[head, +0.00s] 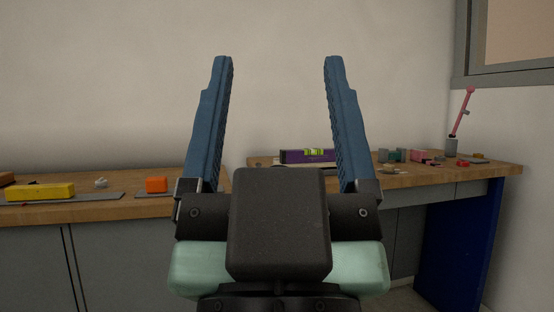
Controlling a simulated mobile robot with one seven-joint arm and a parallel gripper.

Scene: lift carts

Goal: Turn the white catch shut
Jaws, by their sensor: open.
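My gripper (278,62) fills the middle of the head view, with its two blue ribbed fingers pointing up. I cannot make out a white catch for sure.
The left workbench (60,212) holds a yellow block (40,191) and an orange block (157,184). The right workbench (420,178) holds a purple spirit level (307,156), several small parts and a grey cup (451,147) with a pink stick. A window frame (500,75) is at upper right.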

